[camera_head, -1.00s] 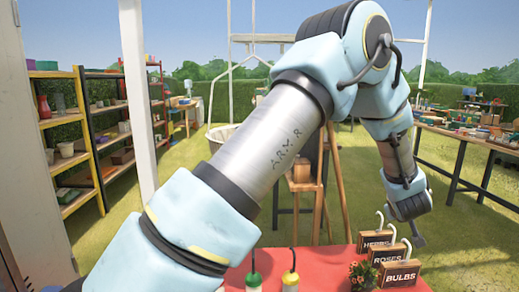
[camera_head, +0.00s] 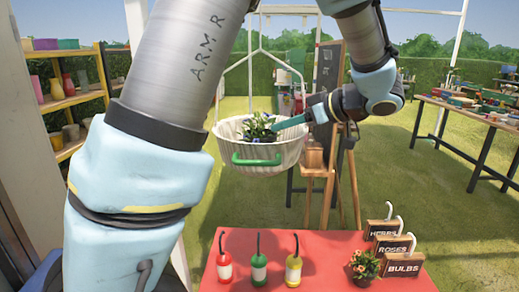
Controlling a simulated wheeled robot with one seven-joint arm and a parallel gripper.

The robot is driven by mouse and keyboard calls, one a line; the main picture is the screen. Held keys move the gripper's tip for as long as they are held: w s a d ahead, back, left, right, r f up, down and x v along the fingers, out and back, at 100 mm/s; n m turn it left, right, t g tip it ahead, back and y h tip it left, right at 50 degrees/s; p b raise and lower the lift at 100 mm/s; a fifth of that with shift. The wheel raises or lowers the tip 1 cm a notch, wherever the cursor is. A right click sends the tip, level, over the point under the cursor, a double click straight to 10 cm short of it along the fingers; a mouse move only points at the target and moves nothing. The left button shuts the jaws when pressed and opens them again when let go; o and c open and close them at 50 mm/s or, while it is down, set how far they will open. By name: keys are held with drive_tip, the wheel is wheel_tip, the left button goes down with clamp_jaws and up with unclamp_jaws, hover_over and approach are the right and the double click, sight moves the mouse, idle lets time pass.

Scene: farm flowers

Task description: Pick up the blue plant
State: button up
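The blue plant (camera_head: 258,126), green leaves with small blue-purple flowers, sits in a hanging white basket (camera_head: 283,154) with a green handle. Its lower part is hidden by the basket's rim. Nothing shows held between the fingers.
A wooden easel (camera_head: 335,140) stands behind the basket. Shelves (camera_head: 68,92) are at left, a long workbench (camera_head: 480,118) at right.

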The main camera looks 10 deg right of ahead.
sight(260, 133)
drive_tip(key=p+x, duration=0.2)
drive_tip(key=x, duration=0.6)
drive_tip(key=shift+w+f+p, duration=0.15)
drive_tip(key=shift+p, duration=0.25)
drive_tip(key=shift+c, duration=0.2)
clamp_jaws()
idle(0.8)
